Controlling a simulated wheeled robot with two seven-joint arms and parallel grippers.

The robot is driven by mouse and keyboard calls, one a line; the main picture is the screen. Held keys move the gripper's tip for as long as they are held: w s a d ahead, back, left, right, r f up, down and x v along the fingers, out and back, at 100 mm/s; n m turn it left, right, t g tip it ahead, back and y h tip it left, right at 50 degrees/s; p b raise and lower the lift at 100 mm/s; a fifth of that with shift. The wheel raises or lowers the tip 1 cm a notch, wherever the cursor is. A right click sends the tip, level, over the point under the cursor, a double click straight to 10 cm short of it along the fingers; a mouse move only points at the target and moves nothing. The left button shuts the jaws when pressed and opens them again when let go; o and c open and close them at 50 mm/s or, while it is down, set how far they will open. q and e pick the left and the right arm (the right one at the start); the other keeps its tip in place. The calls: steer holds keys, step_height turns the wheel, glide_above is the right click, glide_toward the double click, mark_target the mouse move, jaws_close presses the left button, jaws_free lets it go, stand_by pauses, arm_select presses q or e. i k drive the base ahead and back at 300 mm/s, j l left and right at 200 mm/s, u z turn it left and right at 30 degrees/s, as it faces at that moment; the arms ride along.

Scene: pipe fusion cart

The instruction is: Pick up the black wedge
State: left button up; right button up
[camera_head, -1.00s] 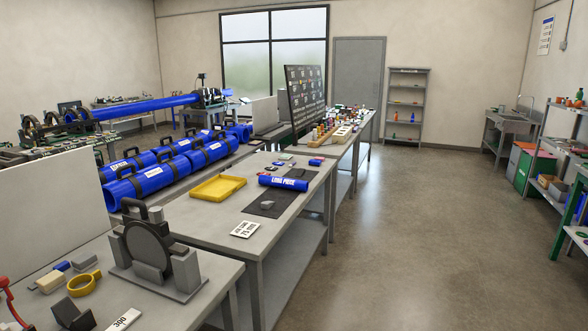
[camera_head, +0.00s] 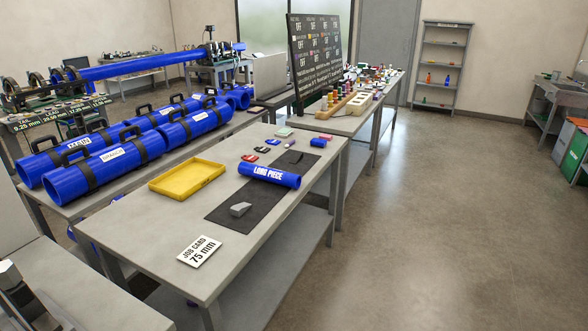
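A grey wedge-shaped block (camera_head: 240,209) lies on the near part of a black mat (camera_head: 225,220) on the middle table. A small black piece (camera_head: 293,157) lies near the far end of the same mat; it is too small to tell whether it is a wedge. Another small black item (camera_head: 262,150) lies left of the mat among small red and green items. A blue pipe labelled LONG PIECE (camera_head: 268,176) lies across the mat, between the grey block and the small black piece.
A yellow tray (camera_head: 187,180) is left of the mat, and a job card reading 75 mm (camera_head: 199,251) lies near the front edge. A nearer table (camera_head: 70,300) is at the lower left. Large blue pipes (camera_head: 103,165) lie behind. The floor to the right (camera_head: 430,220) is clear.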

mark_target(298, 156)
steer(key=i+l+u, duration=0.15)
steer(key=i+l, duration=0.15)
steer(key=i, duration=0.2)
steer(key=i+l+u, duration=0.1)
steer(key=i+l, duration=0.3)
steer(key=i, duration=0.1)
